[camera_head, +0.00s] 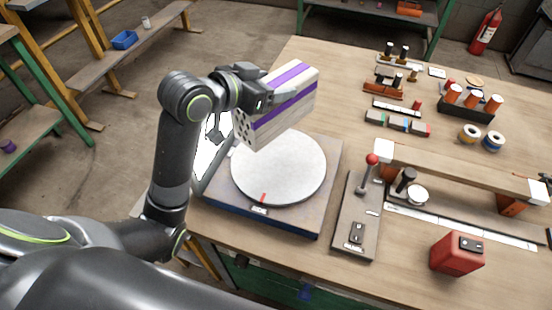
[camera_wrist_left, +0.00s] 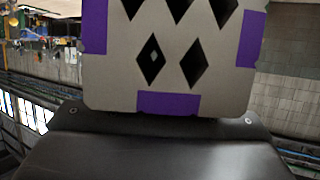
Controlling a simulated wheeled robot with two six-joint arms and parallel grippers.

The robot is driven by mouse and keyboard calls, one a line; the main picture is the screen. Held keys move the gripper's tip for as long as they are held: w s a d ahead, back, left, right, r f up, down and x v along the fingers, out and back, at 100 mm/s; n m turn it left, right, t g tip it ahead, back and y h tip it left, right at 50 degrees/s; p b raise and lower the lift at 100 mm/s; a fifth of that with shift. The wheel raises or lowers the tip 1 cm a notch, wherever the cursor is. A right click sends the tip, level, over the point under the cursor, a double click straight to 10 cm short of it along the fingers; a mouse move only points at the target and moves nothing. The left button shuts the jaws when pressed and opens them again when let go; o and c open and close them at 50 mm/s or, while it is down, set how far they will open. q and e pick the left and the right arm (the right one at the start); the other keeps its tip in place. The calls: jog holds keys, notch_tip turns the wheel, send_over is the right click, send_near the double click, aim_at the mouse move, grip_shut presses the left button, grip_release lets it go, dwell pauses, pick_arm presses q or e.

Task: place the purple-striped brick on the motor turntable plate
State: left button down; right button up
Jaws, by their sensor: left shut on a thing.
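The purple-striped brick (camera_head: 285,112) is light grey with purple bands and holes in its end face. My left gripper (camera_head: 268,95) is shut on it and holds it tilted above the back of the round turntable plate (camera_head: 280,172). In the left wrist view the brick (camera_wrist_left: 165,75) fills the middle, showing its end face with diamond-shaped holes and purple patches. The plate is pale, with a red mark near its front edge, on a square base (camera_head: 315,218). The brick hides part of the plate's far edge; I cannot tell the exact gap. My right gripper is not in view.
A lever box with a red knob (camera_head: 372,159) stands just right of the turntable. A long beam on blocks (camera_head: 460,170), a red box (camera_head: 457,253) and several small tools and spools lie farther right. The table's back middle is clear.

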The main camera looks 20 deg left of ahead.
aim_at(273, 133)
pick_arm(q)
jog(key=shift+s+d+f+m+g+h, duration=0.2)
jog(key=shift+d+m+g+h, duration=0.1)
jog(key=shift+m+h, duration=0.25)
jog(key=shift+s+d+f+m+g+h, duration=0.1)
jog(key=shift+d+f+m+g+h, duration=0.15)
jog(key=shift+m+h, duration=0.25)
jog(key=shift+s+f+m+g+h, duration=0.15)
jog(key=shift+s+m+g+h, duration=0.15)
jog(key=shift+m+g+h, duration=0.55)
jog(key=shift+m+h, duration=0.1)
jog(key=f, duration=0.5)
jog(key=shift+s+f+p, duration=0.2)
jog(key=shift+s+p, duration=0.05)
jog(key=shift+p, duration=0.05)
jog(key=shift+f, duration=0.65)
notch_tip(273, 133, down, 3)
jog(key=shift+f, duration=0.2)
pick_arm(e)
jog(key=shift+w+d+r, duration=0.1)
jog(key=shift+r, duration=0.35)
pick_arm(q)
jog(key=shift+f, duration=0.15)
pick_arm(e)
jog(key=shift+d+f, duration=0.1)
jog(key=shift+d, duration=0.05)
pick_arm(q)
jog(key=shift+c, duration=1.6)
grip_release()
jog(key=shift+f, duration=0.1)
